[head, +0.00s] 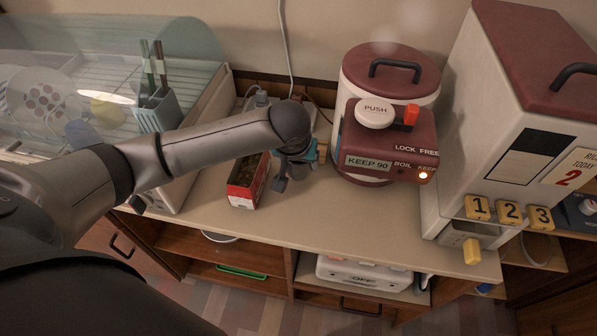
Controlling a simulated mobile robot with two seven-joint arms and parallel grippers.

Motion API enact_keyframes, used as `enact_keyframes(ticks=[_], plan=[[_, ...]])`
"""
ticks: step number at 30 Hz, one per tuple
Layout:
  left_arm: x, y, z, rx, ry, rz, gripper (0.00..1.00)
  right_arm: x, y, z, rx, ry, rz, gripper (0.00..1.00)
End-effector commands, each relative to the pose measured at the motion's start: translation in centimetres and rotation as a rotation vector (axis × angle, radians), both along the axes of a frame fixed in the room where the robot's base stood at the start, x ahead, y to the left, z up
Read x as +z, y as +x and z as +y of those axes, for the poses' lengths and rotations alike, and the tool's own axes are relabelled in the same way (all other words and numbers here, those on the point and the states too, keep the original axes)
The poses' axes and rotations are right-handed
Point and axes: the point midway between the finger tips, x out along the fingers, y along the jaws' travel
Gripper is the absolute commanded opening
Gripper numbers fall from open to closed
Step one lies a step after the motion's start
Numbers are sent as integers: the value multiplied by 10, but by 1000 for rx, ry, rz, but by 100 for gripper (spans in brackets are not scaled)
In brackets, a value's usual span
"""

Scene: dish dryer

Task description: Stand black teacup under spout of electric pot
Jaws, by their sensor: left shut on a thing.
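The electric pot (385,90) stands on the counter, off-white with a dark red lid and front. Its front head juts out with a "KEEP 90" display and a lit orange lamp. The spout is hidden under this head. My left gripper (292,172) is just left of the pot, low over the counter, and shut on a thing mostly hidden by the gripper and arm. A small dark piece shows at the jaws; it seems to be part of the black teacup, but its shape and tilt are unclear. My right gripper is out of view.
A red open box (245,190) stands close left of the gripper. A dish dryer (190,120) with a clear cover is at the left. A white and red dispenser (475,130) stands right of the pot. The counter front (345,226) is clear.

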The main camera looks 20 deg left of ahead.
Motion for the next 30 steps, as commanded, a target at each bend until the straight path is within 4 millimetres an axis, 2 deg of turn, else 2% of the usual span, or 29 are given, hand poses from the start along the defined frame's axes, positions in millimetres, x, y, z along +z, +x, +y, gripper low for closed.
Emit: enact_keyframes(ticks=[3,6,17,18,24,30], plan=[[-23,-1,0,0,0,3,11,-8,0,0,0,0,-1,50],[-32,0,0,-1,1,1,11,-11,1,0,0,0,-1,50],[-34,0,0,0,0,1,11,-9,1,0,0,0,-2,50],[-34,-1,0,0,0,2,79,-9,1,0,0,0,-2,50],[-34,0,0,0,0,2,100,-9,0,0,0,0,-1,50],[-34,0,0,0,1,1,100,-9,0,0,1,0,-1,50]])
